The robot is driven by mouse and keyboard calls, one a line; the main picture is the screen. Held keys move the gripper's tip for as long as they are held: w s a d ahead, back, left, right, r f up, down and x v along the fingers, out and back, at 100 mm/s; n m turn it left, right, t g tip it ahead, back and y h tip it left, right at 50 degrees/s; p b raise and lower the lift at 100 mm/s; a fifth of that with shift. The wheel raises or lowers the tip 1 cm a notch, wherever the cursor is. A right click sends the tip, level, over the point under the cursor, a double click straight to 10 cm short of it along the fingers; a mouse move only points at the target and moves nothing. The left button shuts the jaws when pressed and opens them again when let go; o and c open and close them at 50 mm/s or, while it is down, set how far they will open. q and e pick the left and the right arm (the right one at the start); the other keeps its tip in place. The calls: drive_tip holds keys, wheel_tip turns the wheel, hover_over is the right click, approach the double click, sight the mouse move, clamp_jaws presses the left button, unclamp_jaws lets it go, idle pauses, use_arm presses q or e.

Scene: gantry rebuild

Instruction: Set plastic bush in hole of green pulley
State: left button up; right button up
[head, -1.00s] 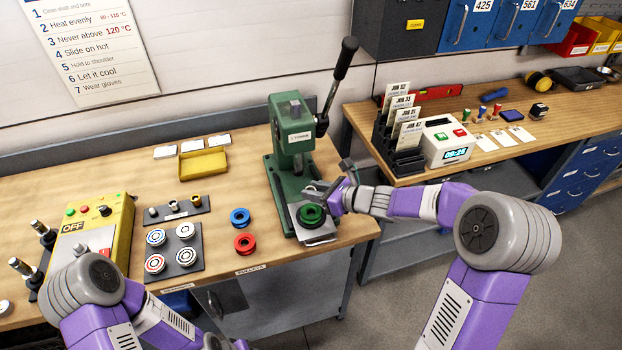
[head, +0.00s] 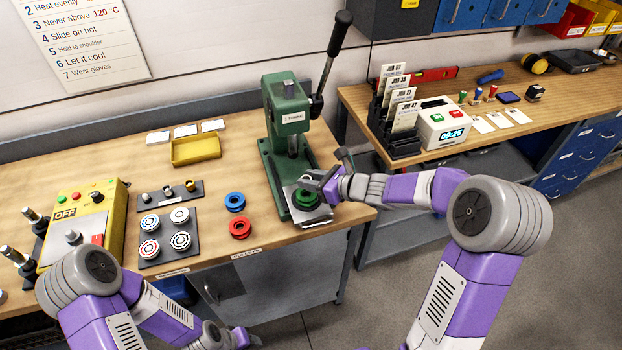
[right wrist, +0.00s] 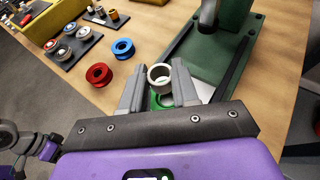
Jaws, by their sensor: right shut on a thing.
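The green pulley (head: 306,199) lies flat on the light plate (head: 316,219) at the front of the green press. My right gripper (head: 318,183) is just above it, coming in from the right. In the right wrist view it is shut on the plastic bush (right wrist: 160,77), a pale ring with its open bore showing between the fingertips. A sliver of the green pulley (right wrist: 163,101) shows beneath the bush. I cannot tell whether bush and pulley touch. The bush cannot be made out in the head view.
The green press (head: 287,118) stands behind the pulley, its lever raised. Blue (head: 235,202) and red (head: 240,228) pulleys lie left on the bench. Further left are a dark tray of round parts (head: 166,258) and a yellow control box (head: 85,225).

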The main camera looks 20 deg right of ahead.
drive_tip(key=shift+f+b, duration=1.85)
drive_tip(key=shift+f, duration=0.25)
drive_tip(key=shift+f, duration=0.1)
drive_tip(key=o, duration=1.1)
drive_tip(key=p+v, duration=0.1)
drive_tip(key=v, duration=0.6)
drive_tip(key=shift+s+d, duration=0.15)
drive_tip(key=shift+s, duration=0.05)
